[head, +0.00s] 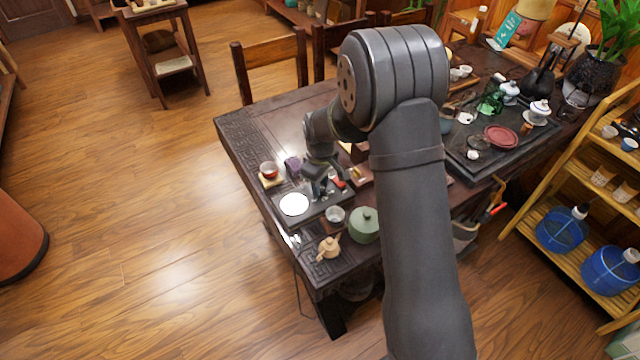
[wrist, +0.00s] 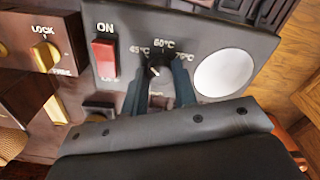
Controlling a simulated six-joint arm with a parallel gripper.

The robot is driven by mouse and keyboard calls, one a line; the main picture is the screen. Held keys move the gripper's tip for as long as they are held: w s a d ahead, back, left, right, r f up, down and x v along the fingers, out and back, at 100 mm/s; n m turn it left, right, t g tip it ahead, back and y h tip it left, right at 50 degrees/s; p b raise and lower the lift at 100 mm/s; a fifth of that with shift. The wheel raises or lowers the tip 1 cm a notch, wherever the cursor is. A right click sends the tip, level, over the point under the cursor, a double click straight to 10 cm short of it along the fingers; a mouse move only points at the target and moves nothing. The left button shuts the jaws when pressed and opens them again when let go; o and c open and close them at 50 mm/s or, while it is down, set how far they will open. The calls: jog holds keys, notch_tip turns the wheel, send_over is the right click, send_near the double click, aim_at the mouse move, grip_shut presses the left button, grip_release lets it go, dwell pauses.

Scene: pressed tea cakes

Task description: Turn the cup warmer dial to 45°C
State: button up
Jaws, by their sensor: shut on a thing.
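The cup warmer is a dark panel with a round white plate (wrist: 224,73); in the head view the plate (head: 294,204) lies near the table's left edge. Its dark dial (wrist: 158,71) sits under the printed marks 45°C, 60°C and 75°C. A small pale pointer mark shows on the dial, seemingly slanted toward the upper left; its exact setting is hard to read. My gripper (wrist: 160,80) is shut on the dial, one finger on each side. In the head view my gripper (head: 316,186) is small and partly hides the panel.
A red switch (wrist: 104,60) marked ON is left of the dial. A brown box with a gold LOCK knob (wrist: 45,56) stands further left.

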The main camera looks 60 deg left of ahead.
jog(key=shift+n, duration=0.9)
jog(key=o, duration=1)
jog(key=shift+r, duration=0.1)
notch_tip(320, 180, up, 17)
jog(key=shift+r, duration=0.15)
notch_tip(320, 180, down, 18)
jog(key=shift+r, duration=0.25)
jog(key=shift+r, duration=0.15)
